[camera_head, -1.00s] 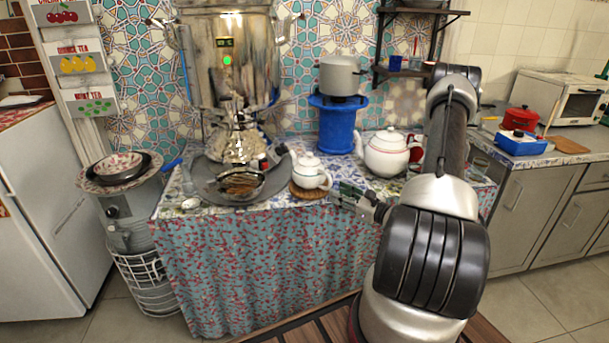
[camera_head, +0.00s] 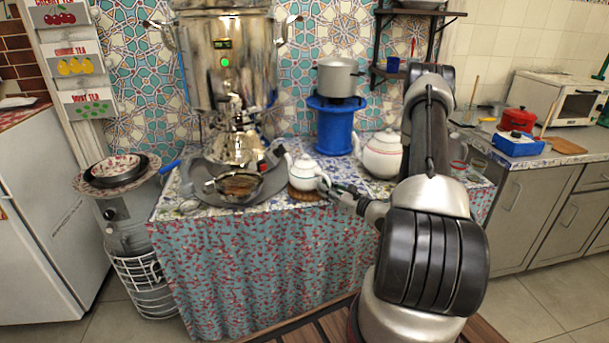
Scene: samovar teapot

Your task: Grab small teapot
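The small white teapot (camera_head: 303,172) stands upright on a round brown coaster (camera_head: 304,193) near the front of the patterned table. Its spout points left and its handle side faces right. My gripper (camera_head: 332,187) is at the handle side of this teapot, low and close to the handle. Its fingers are small and partly overlap the handle area, so I cannot tell whether they touch it or how far apart they are. A larger white teapot (camera_head: 380,157) stands behind on the right, partly hidden by my arm.
A large metal samovar (camera_head: 240,65) rises from a round tray (camera_head: 262,196) just left of the small teapot. A grey pot (camera_head: 337,75) sits on a blue stand (camera_head: 335,125) behind. Glasses stand at the table's right end. Floor in front is open.

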